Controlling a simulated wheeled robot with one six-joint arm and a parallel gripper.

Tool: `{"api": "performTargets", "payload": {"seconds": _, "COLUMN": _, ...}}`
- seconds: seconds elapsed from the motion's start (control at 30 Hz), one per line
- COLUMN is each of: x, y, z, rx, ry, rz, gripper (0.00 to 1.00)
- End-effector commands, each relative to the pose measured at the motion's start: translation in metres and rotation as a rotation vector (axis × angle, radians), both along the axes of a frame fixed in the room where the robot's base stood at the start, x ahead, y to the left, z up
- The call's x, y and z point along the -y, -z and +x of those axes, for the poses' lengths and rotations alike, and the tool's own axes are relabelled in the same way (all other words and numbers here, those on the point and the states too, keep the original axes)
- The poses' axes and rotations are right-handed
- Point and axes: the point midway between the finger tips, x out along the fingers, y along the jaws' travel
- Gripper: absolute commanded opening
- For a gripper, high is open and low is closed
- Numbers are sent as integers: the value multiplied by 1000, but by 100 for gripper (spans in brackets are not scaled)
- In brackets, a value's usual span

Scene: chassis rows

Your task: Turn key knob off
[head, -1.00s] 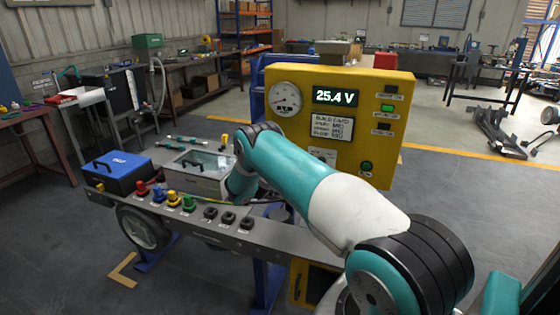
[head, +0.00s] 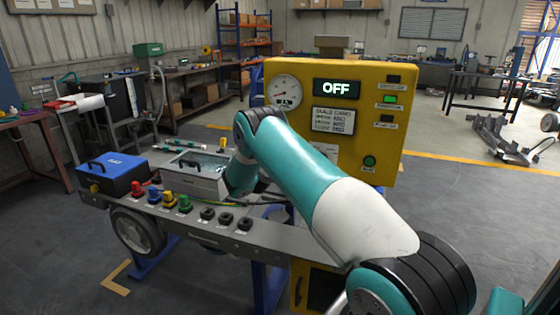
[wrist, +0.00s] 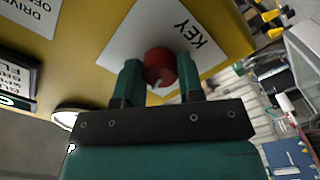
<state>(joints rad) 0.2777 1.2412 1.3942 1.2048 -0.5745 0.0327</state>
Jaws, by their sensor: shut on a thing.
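The red key knob (wrist: 159,66) sits on the yellow panel beside a white label reading KEY (wrist: 190,32) in the wrist view. My gripper (wrist: 159,75) is at the panel with one finger on each side of the knob, shut on it. A pale mark shows on the knob's lower edge. In the head view the yellow panel (head: 397,150) stands behind my arm, and its display (head: 336,87) reads OFF. The knob and my fingers are hidden behind the arm there.
A chassis rail (head: 165,212) with coloured connectors runs in front of the panel. A green lamp (head: 369,161) shows low on the panel.

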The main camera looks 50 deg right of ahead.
Motion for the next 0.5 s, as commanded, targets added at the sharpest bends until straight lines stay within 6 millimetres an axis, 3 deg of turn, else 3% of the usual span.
{"api": "performTargets", "payload": {"seconds": 0.5, "x": -1, "y": 0, "z": 0, "rx": -189, "ry": -2, "rz": -77, "gripper": 12}}
